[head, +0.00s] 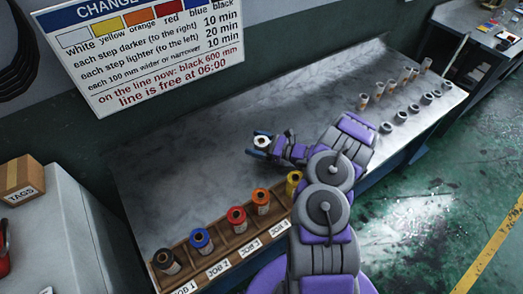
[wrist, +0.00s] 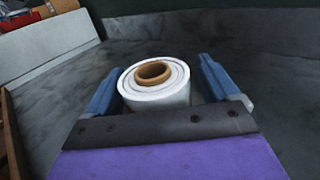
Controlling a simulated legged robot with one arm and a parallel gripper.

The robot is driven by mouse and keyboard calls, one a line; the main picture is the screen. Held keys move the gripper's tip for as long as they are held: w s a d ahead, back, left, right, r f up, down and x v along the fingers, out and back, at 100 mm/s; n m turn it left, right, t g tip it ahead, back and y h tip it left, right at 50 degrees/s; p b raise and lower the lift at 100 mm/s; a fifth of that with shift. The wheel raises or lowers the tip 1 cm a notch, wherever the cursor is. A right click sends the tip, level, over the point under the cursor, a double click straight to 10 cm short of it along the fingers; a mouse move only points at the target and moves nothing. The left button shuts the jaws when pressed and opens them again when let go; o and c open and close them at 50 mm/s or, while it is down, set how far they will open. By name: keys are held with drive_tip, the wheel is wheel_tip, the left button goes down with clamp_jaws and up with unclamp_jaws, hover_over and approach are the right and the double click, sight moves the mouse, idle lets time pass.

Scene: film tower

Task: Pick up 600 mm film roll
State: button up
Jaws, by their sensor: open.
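A white film roll (head: 262,142) with a brown core stands upright on the grey metal table (head: 170,180). It also shows in the wrist view (wrist: 155,90), with its top facing up. My gripper (head: 265,147) is open around it. In the wrist view my gripper (wrist: 160,64) has one blue finger on each side of the roll, with a narrow gap visible at each finger. No width marking is readable on the roll. Part of its lower body is hidden by the gripper's base.
A wooden rack (head: 220,248) with job labels holds black, blue, red, orange and yellow rolls at the table's front left. Several small rolls and grey rings (head: 386,127) stand at the right. A change-time sign (head: 140,50) stands behind. The table left of my gripper is clear.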

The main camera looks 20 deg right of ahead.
drive_tip(key=shift+c, duration=0.3)
drive_tip(key=c, duration=1.1)
drive_tip(key=shift+r, duration=0.1)
